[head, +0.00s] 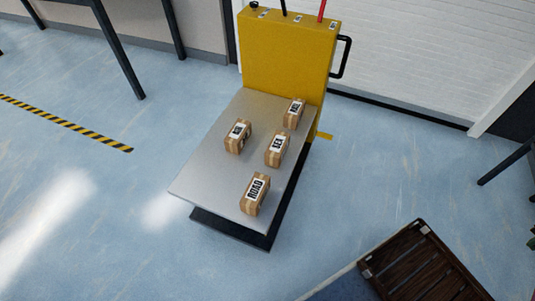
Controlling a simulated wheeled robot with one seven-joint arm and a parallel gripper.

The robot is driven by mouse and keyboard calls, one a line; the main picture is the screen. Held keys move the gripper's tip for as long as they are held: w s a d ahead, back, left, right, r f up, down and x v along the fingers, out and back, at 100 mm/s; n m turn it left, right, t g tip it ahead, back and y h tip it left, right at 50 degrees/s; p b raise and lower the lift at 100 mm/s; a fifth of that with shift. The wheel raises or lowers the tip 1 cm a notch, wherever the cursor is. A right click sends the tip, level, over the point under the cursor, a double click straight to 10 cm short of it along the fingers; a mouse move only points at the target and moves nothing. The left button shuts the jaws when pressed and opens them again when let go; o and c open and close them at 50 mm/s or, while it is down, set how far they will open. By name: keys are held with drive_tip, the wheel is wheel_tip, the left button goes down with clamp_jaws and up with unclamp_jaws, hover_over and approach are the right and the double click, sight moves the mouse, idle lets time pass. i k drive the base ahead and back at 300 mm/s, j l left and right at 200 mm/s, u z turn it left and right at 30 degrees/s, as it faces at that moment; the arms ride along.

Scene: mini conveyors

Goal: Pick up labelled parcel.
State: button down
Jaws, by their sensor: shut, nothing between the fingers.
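Several small brown cardboard parcels with white labels stand on a grey metal platform (205,180). The nearest parcel (254,205) has a label reading "ROAD". A middle parcel (275,160) appears to read "SEA". A parcel to its left (233,147) and one at the back right (291,122) have labels too small to read surely. The parcels stand apart from one another. My gripper is not in view.
The platform belongs to a cart with a tall yellow body (285,55) and black side handle (343,58). A dark slatted wooden piece (420,270) is at the lower right. Table legs stand upper left. Blue floor (100,210) is clear left of the cart.

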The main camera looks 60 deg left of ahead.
sight(293, 115)
drive_tip(key=l+u, duration=0.15)
drive_tip(key=u, duration=0.3)
drive_tip(key=i+l+u, duration=0.1)
drive_tip(key=l+u, duration=0.15)
drive_tip(key=u, duration=0.25)
drive_tip(key=l+u, duration=0.2)
drive_tip(key=u, duration=0.25)
drive_tip(key=l+u, duration=0.15)
drive_tip(key=u, duration=0.3)
drive_tip(key=l+u, duration=0.2)
drive_tip(key=u, duration=0.3)
drive_tip(key=k+l+u, duration=0.15)
drive_tip(key=u, duration=0.3)
drive_tip(key=k+l+u, duration=0.1)
drive_tip(key=u, duration=0.4)
